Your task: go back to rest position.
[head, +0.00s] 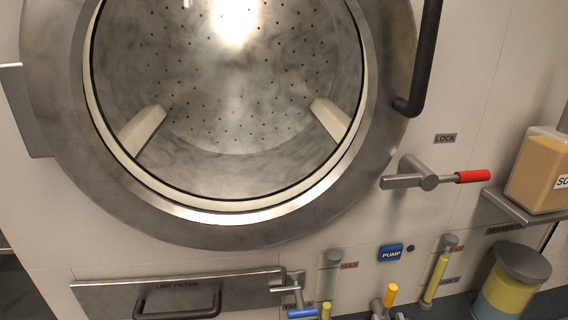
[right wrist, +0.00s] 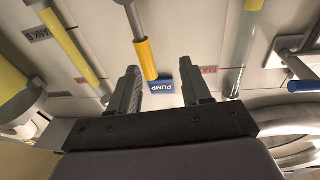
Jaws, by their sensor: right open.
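My right gripper (right wrist: 159,72) shows in the right wrist view with its two dark fingers spread apart. Nothing is pinched between them. A yellow-gripped lever (right wrist: 146,58) shows in the gap between the fingers in that picture; how far it is from them I cannot tell. The blue PUMP label (right wrist: 162,86) shows just beyond, also in the gap. In the head view I cannot make out either gripper. My left gripper is in neither view.
The machine's round steel drum opening (head: 225,110) fills the head view. A red-tipped lock handle (head: 435,178), lint filter drawer (head: 180,295), yellow lever (head: 390,295), sight tube (head: 435,278), soap container (head: 540,172) on a shelf (head: 525,206) and separator jar (head: 508,285) stick out.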

